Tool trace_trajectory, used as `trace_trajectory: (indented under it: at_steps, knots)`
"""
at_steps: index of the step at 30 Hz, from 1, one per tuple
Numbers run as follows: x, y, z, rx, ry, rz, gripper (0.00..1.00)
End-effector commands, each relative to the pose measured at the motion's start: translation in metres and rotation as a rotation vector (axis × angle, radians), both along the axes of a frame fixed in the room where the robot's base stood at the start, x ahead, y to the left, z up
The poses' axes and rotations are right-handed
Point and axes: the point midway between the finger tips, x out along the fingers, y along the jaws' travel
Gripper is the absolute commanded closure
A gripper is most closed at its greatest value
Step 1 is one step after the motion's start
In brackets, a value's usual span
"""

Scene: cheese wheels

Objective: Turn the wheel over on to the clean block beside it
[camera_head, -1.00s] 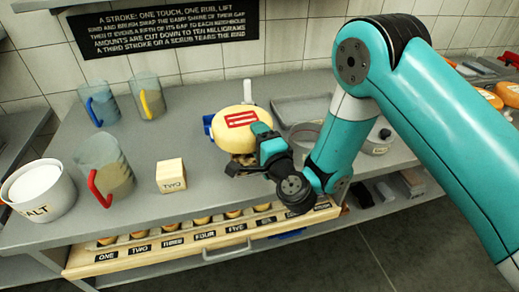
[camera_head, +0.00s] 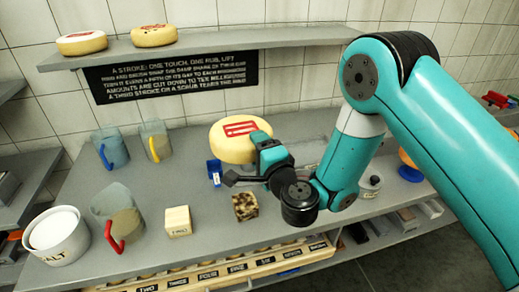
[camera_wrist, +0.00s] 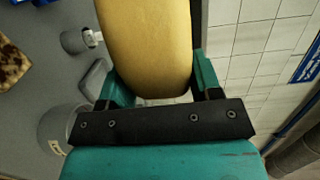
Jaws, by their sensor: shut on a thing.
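The yellow cheese wheel (camera_head: 233,148), with a red mark on its face, is held up above the counter. My gripper (camera_head: 262,150) is shut on its right edge. In the wrist view the wheel (camera_wrist: 148,40) stands between the two fingers of my gripper (camera_wrist: 158,82). The speckled block is bare on top and also shows at the left edge of the wrist view (camera_wrist: 12,62). The wheel's far underside is hidden.
A blue item (camera_head: 214,172) stands below the wheel. Jugs with blue, yellow and red (camera_head: 122,225) handles and a salt tub (camera_head: 55,238) stand at the left. A shelf (camera_head: 200,48) with two wheels hangs above the sign.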

Motion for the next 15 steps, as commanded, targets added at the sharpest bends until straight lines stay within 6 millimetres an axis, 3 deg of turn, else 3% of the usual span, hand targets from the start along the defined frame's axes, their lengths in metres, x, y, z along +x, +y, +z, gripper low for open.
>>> trace_trajectory:
  at_steps: [15]
  knots:
    - [0.001,0.000,0.025,0.005,-0.002,-0.001,0.98]
